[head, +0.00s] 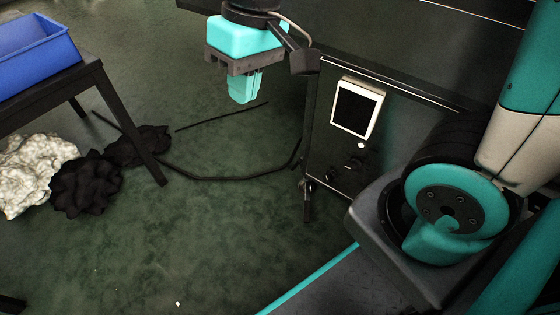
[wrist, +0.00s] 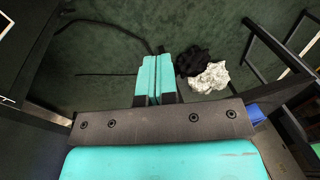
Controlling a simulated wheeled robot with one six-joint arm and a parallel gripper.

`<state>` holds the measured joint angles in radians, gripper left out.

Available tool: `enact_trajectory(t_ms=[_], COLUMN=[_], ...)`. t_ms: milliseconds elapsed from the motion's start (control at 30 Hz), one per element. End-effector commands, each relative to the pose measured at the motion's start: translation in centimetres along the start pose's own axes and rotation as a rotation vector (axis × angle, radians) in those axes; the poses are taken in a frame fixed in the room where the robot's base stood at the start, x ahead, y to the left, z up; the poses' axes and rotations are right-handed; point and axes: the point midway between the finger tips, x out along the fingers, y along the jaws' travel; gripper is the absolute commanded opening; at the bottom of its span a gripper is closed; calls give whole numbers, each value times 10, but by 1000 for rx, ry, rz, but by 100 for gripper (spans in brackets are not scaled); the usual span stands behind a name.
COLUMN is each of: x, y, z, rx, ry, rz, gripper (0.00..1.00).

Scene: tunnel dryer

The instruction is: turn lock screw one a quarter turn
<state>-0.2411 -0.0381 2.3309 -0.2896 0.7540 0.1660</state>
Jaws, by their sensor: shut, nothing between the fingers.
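My gripper (head: 245,88) hangs in the upper middle of the head view, pointing down over the floor, to the left of a dark machine panel. In the wrist view its two teal fingers (wrist: 155,78) are together with nothing between them. No screw can be made out for certain in either view. The dark panel (head: 325,145) carries a white-framed screen (head: 357,107), a small white round spot below it and small dark knobs (head: 345,170) that are too dim to tell apart. My gripper is apart from the panel.
A blue bin (head: 40,55) stands on a dark table (head: 75,78) at the left. White cloth (head: 30,172) and black cloth (head: 85,185) lie on the floor by its legs. A dark cable (head: 225,178) runs across the floor to the panel. The middle floor is otherwise clear.

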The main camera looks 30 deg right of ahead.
Motion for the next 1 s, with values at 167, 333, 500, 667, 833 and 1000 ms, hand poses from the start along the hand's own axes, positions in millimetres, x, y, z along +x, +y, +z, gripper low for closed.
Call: enact_trajectory(t_ms=[167,333,500,667,833,1000], x=[74,157,250,320,360,375], y=[71,145,218,268,295,306], z=[-91,-148,-172,-167,-156,-149], rx=[383,748,1096,1347,1491,1531], ry=[-43,-44,-11,39,83,96], rz=[179,365,557,707,799,824], gripper=[0,0,0,0,0,0])
